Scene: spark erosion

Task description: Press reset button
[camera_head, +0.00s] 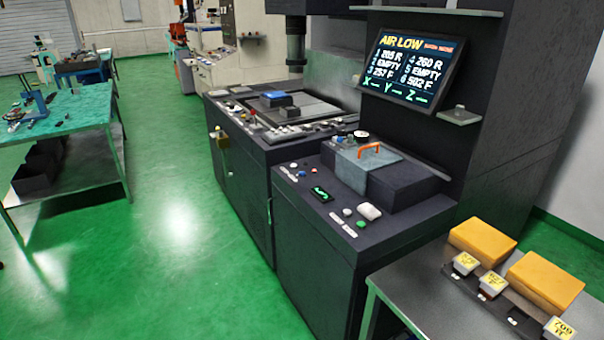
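The dark machine's control panel (307,207) slopes toward me in the middle of the view. A small green button (361,225) and a pale round button (347,212) sit near its front right edge, with small white labels beside them. More small buttons (294,166) sit at its back left. A small display with a green sign (321,194) is between them. The labels are too small to read, so I cannot tell which one is the reset button. The screen (415,70) above reads "AIR LOW" with several numbered lines. Neither of my grippers is in view.
A white rounded object (369,211) lies beside the buttons. A grey lid with an orange handle (370,150) is behind. At right, a table (415,305) carries yellow blocks (482,240) and tagged holders. Green floor (180,250) is open to the left, before a workbench (90,110).

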